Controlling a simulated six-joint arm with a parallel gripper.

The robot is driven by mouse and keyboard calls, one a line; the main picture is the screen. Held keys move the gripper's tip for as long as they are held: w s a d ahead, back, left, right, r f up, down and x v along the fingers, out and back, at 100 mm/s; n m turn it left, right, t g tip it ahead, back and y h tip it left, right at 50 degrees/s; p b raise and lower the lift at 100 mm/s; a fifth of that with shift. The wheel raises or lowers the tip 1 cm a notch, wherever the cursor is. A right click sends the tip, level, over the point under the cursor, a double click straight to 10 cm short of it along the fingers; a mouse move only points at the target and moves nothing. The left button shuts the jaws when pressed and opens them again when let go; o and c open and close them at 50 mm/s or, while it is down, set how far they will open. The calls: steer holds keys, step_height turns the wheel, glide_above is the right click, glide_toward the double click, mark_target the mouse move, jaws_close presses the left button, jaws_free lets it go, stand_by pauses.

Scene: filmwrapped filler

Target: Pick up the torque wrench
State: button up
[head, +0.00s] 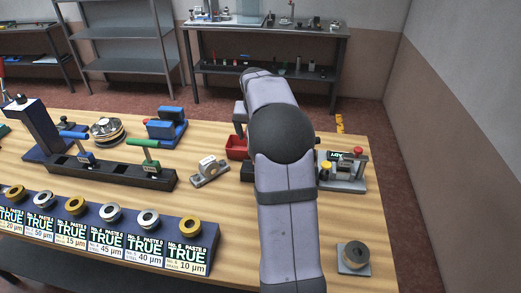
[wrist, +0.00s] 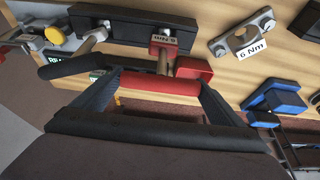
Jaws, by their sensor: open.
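In the wrist view, a T-handled torque wrench (wrist: 160,83) with a red grip lies between the fingers of my gripper (wrist: 161,88). Its brownish shaft runs up to a red block with a white label, seen upside down. My gripper is open, with one dark finger near each end of the red grip; I cannot tell if they touch it. A similar wrench with a black grip (wrist: 68,66) is just left of it. In the head view my arm hides the gripper and both of these. A blue-handled wrench (head: 73,135) and a green-handled wrench (head: 143,143) stand in a black rack (head: 120,174).
A red bin (head: 236,150) stands beside my arm. A fixture (head: 345,180) with red and yellow knobs is at right. A silver clamp block (head: 209,172) and a blue device (head: 166,125) are at left. A row of labelled rings on a stand (head: 190,252) lines the front.

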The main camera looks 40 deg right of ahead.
steer(key=shift+p+x, duration=0.45)
steer(key=shift+x, duration=1.1)
steer(key=shift+w, duration=0.1)
steer(key=c, duration=1.1)
steer(key=shift+o, duration=0.2)
steer(key=shift+r, duration=0.1)
step_height(320, 180, up, 10)
steer(key=b, duration=0.2)
